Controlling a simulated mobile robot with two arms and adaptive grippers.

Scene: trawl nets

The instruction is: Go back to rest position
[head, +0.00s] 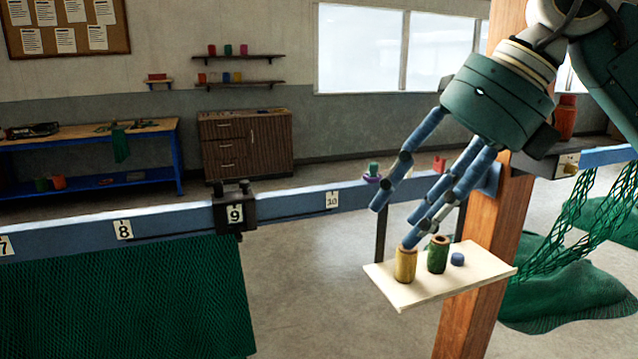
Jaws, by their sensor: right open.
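My right gripper (400,222) comes in from the upper right, with a dark green palm and several blue segmented fingers. Its fingers are spread apart and nothing shows between them. The fingertips hang above and in front of a small pale shelf (405,295). On the shelf stand a yellow spool (405,264) and a dark green spool (438,254), both upright, with a small blue piece (457,259) beside them. One fingertip appears close to the yellow spool's top; I cannot tell whether it touches. My left gripper is not in view.
A blue rail (290,202) with number tags crosses the view, carrying a black clamp (234,207) at tag 9. A green net (130,300) hangs at lower left. A wooden post (490,260) stands behind the shelf. More netting (575,280) lies at right.

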